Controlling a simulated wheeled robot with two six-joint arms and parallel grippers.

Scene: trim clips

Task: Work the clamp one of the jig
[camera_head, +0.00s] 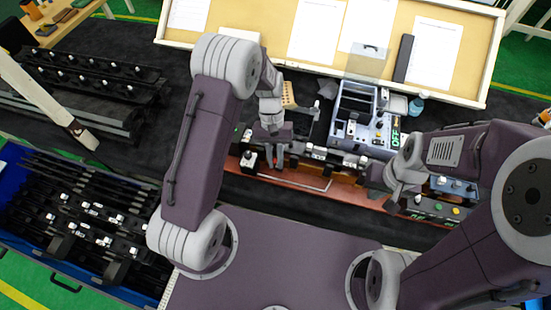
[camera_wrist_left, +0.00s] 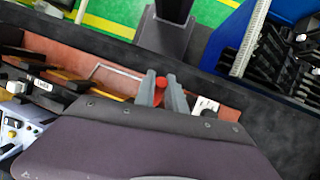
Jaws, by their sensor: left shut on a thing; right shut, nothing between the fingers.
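The jig (camera_head: 290,181) is a long reddish-brown base with dark clamp parts and white labels along it, in front of my body. It also shows in the left wrist view (camera_wrist_left: 75,60). My left gripper (camera_head: 277,158) is over its left part. In the left wrist view my left gripper (camera_wrist_left: 162,92) is shut on a red-tipped clamp handle (camera_wrist_left: 161,82), whose red end shows between the fingers. Most of the clamp is hidden behind the gripper. My right gripper (camera_head: 377,186) is shut and empty near the jig's right end, partly hidden by its own wrist.
A grey-blue device (camera_head: 352,103) with a green display stands behind the jig. A control box (camera_head: 435,208) with coloured buttons is at the right. A blue crate (camera_head: 68,270) of black trim parts is at the left; a black rack (camera_head: 88,68) stands behind it. Papers lie on a board (camera_head: 275,48) behind.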

